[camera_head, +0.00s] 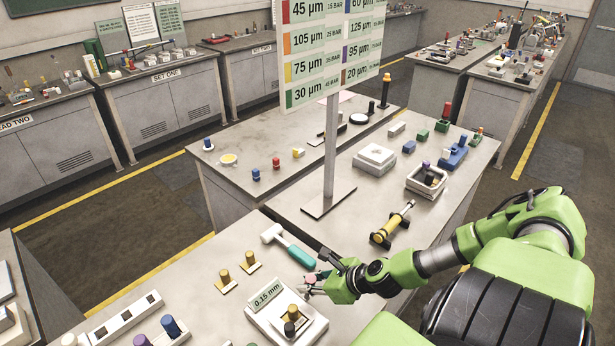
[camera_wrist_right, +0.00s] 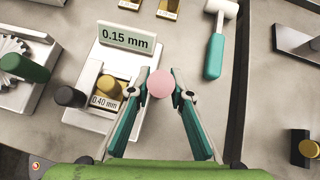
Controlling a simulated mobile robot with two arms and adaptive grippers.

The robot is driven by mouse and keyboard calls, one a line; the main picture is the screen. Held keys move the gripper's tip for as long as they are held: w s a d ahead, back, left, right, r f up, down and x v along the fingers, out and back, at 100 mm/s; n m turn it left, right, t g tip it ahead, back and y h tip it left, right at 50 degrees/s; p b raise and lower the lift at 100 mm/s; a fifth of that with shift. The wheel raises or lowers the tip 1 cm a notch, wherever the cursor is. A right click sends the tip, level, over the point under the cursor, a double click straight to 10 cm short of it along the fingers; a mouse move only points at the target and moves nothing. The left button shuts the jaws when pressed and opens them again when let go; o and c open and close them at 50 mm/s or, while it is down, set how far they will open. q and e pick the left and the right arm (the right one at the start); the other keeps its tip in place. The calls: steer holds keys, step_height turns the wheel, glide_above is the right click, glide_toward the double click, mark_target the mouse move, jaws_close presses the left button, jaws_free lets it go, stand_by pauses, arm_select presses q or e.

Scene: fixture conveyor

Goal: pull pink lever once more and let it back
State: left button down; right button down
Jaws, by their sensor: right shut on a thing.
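The pink lever's round knob (camera_wrist_right: 161,83) sits between the fingertips of my right gripper (camera_wrist_right: 162,75), which is shut on it. The knob's shaft is hidden under it in the wrist view. In the head view, my right gripper (camera_head: 312,281) is at the right edge of a white fixture (camera_head: 258,318), and the pink knob is small there. The fixture bears a "0.15 mm" sign (camera_wrist_right: 127,37), a brass peg (camera_wrist_right: 109,85), a black-topped peg (camera_wrist_right: 69,96) and a "0.40 mm" label (camera_wrist_right: 105,102). My left gripper is not in view.
A teal-handled hammer (camera_head: 290,246) lies behind my right gripper. Two brass pegs on plates (camera_head: 226,281) stand left of it. The bench top around the hammer is mostly clear.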

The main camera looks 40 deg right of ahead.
steer(key=c, duration=1.8)
jaws_free()
steer(key=shift+w, duration=0.1)
steer(key=shift+v, duration=6.05)
steer(key=shift+w, duration=0.1)
